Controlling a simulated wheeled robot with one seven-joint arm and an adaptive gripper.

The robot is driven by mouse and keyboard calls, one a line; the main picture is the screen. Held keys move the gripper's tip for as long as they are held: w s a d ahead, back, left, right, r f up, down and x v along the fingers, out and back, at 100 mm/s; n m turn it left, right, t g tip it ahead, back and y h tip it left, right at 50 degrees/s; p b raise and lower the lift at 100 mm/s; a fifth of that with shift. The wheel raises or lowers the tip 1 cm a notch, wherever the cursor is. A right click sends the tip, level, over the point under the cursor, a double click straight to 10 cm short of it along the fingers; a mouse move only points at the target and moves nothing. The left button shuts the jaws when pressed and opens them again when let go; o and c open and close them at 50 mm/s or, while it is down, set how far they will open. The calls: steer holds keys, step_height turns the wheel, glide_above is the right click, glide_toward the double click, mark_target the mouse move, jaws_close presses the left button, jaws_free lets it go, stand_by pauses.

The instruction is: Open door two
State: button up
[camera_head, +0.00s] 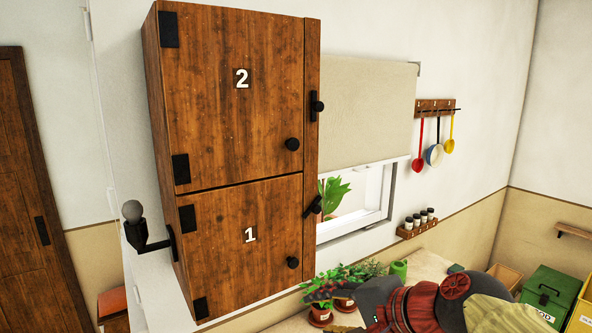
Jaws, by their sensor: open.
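Door two (235,100) is the upper wooden door of a tall cabinet, marked with a white 2. It looks closed, flush with the frame. Its round black knob (292,144) is at the lower right, and black hinges (181,168) are on its left edge. A black latch (315,106) stands upright on the frame strip to its right. Door one (240,250), below, is also closed, with its own knob (293,262) and a tilted latch (312,206). Part of my grey and red arm shows at the bottom right, below and right of the cabinet; my gripper's fingers are not visible.
A wall lamp (133,212) sticks out left of the cabinet. Right of it are a window with a blind (365,110), hanging utensils (435,150) and a spice rack (418,226). Potted plants (330,290) stand below. Bins (550,290) are at bottom right. Space before door two looks clear.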

steer(key=w+a+r+m+t+y+p, duration=0.1)
steer(key=w+r+m+t+p, duration=0.1)
steer(key=w+r+m, duration=0.45)
steer(key=w+a+r+m+t+y+p, duration=0.1)
steer(key=w+a+r+m+t+y, duration=0.15)
steer(key=r, duration=0.75)
steer(key=m+t+p, duration=0.1)
steer(key=m+t, duration=0.1)
steer(key=m, duration=0.5)
glide_toward(294, 145)
steer(key=p+x, duration=0.1)
steer(key=x, duration=0.7)
steer(key=shift+w, duration=0.1)
steer(key=shift+c, duration=0.7)
jaws_close()
